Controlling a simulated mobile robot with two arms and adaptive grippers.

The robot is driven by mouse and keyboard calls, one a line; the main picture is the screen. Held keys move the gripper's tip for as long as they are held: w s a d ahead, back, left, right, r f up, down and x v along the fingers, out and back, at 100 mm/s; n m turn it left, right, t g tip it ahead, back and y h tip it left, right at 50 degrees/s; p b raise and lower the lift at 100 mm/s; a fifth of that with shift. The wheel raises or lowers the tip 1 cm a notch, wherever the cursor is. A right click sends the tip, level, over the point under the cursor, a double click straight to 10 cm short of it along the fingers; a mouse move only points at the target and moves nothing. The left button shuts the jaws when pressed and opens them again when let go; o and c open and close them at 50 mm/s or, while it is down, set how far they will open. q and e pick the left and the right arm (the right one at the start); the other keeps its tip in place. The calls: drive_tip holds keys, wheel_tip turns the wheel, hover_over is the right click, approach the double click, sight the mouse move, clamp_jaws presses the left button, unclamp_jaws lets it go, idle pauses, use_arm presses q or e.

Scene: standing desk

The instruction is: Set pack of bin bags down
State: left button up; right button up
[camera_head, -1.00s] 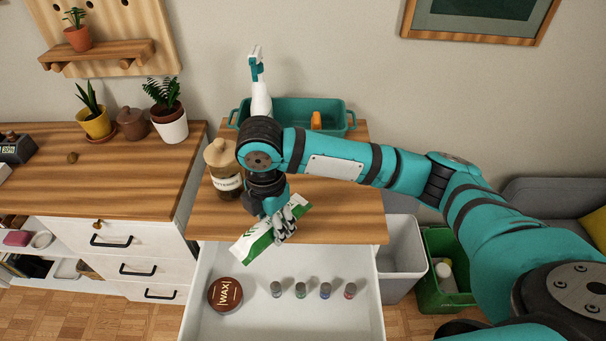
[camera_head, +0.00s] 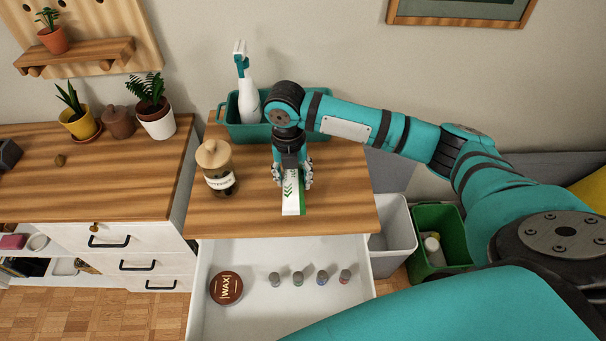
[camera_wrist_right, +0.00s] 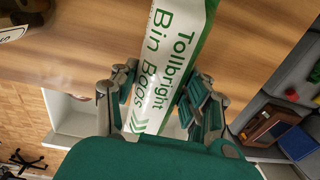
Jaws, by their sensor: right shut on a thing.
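The pack of bin bags (camera_head: 293,200) is a white and green box, held by my right gripper (camera_head: 291,178) over the wooden desk top (camera_head: 345,205). In the right wrist view the pack (camera_wrist_right: 172,60) shows the words "Tollbright Bin Bags", with the fingers of my right gripper (camera_wrist_right: 160,105) closed on both its sides. I cannot tell whether the pack touches the desk top. My left gripper is not in view.
A jar with a wooden lid (camera_head: 216,168) stands left of the pack. A teal bin (camera_head: 228,127) and a white spray bottle (camera_head: 248,100) are at the back. Below, an open drawer (camera_head: 300,255) holds a wax tin (camera_head: 226,288) and several small bottles. Desk top right of the pack is clear.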

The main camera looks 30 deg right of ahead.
sight(301, 168)
drive_tip(key=d, duration=0.3)
drive_tip(key=shift+w+f, duration=0.1)
drive_tip(key=shift+w, duration=0.25)
wheel_tip(301, 168, down, 3)
drive_tip(key=shift+r+p, duration=0.15)
drive_tip(key=shift+p, duration=0.5)
drive_tip(key=shift+f, duration=0.45)
drive_tip(key=shift+f, duration=0.1)
drive_tip(key=o, duration=1.4)
drive_tip(key=shift+c, duration=0.2)
drive_tip(key=r+b, duration=0.1)
drive_tip(key=r, duration=1.1)
drive_tip(key=shift+w+a+r+b, duration=0.1)
drive_tip(key=shift+a+r+b, duration=0.1)
drive_tip(key=shift+b, duration=0.2)
